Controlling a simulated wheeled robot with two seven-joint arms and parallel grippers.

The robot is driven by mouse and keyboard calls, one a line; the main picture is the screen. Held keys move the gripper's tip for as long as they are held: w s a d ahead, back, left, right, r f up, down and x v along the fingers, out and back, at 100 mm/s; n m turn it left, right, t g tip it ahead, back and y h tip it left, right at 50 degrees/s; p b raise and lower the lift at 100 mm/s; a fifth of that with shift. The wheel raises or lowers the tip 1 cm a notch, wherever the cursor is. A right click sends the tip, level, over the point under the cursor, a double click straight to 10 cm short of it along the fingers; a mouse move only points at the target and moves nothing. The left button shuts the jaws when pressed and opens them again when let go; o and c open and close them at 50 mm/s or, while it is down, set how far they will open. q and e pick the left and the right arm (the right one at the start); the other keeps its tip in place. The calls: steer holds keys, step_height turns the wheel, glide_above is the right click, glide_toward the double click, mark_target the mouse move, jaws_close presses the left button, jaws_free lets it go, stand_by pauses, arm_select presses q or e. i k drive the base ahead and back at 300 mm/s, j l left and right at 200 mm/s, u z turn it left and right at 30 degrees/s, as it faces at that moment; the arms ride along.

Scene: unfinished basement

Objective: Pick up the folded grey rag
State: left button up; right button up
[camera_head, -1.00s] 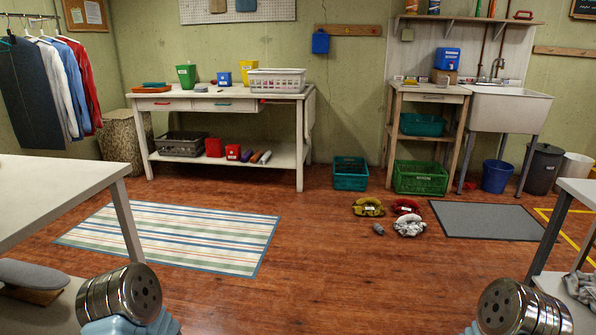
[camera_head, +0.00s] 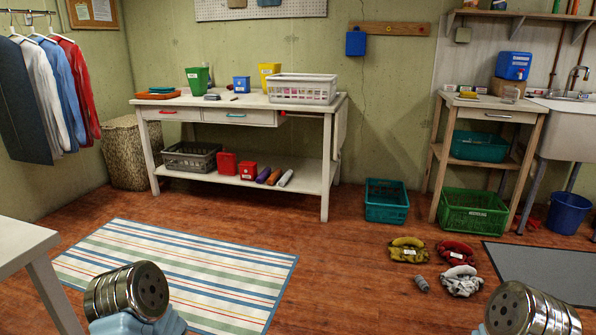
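A small dark-grey object (camera_head: 211,97) lies flat on the workbench top (camera_head: 240,101); it is too small to tell whether it is a folded rag. On the floor, a grey-and-white crumpled cloth bundle (camera_head: 461,281) lies beside a red bundle (camera_head: 456,252) and a yellow-green bundle (camera_head: 408,250), and these look bunched rather than neatly folded. A small grey item (camera_head: 421,284) lies left of the grey-and-white bundle. Metal-capped parts of my two arms show at the bottom edge. No gripper fingers are in view.
The workbench holds a green bin (camera_head: 197,79), a yellow bin (camera_head: 269,75) and a white basket (camera_head: 302,96). A teal crate (camera_head: 386,214) and a green crate (camera_head: 473,225) stand right. A striped rug (camera_head: 180,275) lies left of open floor. A white table (camera_head: 22,240) edges in left.

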mark_target(211, 97)
steer(key=i+u, duration=0.2)
steer(key=i, duration=0.3)
steer(key=i+u, duration=0.15)
steer(key=i, duration=0.35)
steer(key=i+l+u, duration=0.2)
steer(key=i, duration=0.3)
steer(key=i+l+u, duration=0.15)
steer(key=i, duration=0.35)
steer(key=i+j+u, duration=0.15)
steer(key=i+u, duration=0.2)
steer(key=i, duration=0.3)
steer(key=i+u, duration=0.3)
steer(key=i, duration=0.35)
steer(key=i+j+z, duration=0.7)
steer(key=j, duration=0.2)
steer(key=i+j+z, duration=0.35)
steer(key=j, duration=0.2)
